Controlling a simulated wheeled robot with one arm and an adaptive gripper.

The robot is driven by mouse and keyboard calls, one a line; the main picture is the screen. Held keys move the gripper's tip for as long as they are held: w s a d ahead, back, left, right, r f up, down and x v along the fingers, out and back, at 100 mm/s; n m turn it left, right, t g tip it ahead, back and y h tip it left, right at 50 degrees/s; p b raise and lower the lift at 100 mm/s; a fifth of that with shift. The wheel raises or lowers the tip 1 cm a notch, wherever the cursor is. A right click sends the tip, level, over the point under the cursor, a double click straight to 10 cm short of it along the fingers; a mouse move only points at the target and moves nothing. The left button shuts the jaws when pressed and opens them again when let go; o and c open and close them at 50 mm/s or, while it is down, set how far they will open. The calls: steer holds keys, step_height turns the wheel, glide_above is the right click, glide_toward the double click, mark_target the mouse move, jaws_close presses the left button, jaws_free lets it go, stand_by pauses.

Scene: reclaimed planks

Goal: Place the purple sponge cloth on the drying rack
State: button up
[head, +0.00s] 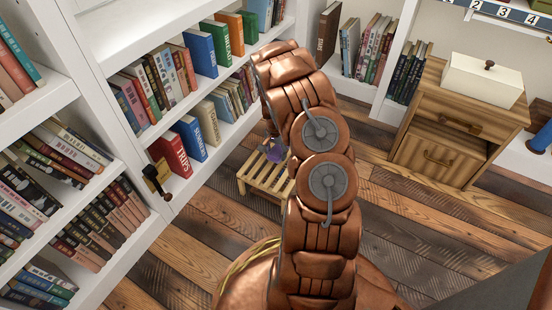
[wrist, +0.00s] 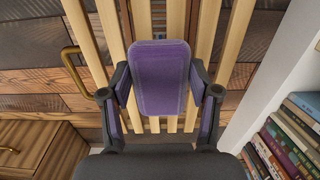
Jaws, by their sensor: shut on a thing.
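The purple sponge cloth (wrist: 160,75) is between the two fingers of my gripper (wrist: 161,92), which is shut on it, in the middle of the wrist view. The pale wooden slats of the drying rack (wrist: 237,38) show behind the cloth. I cannot tell whether the cloth touches them. In the head view the low slatted rack (head: 252,180) stands on the floor by the bookcase. A small purple part of the cloth (head: 275,153) shows over the rack beside my arm. My arm hides most of the gripper and part of the rack there.
A white bookcase (head: 120,165) full of books stands left of the rack. A wooden cabinet (head: 462,125) with a white lidded box (head: 485,78) on top stands at the right. The plank floor (head: 400,225) between is clear.

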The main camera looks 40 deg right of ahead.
mark_target(276, 153)
steer(key=shift+f+b, duration=1.05)
steer(key=shift+f, duration=0.75)
steer(key=shift+f, duration=0.1)
steer(key=o, duration=0.9)
steer(key=shift+o, duration=0.2)
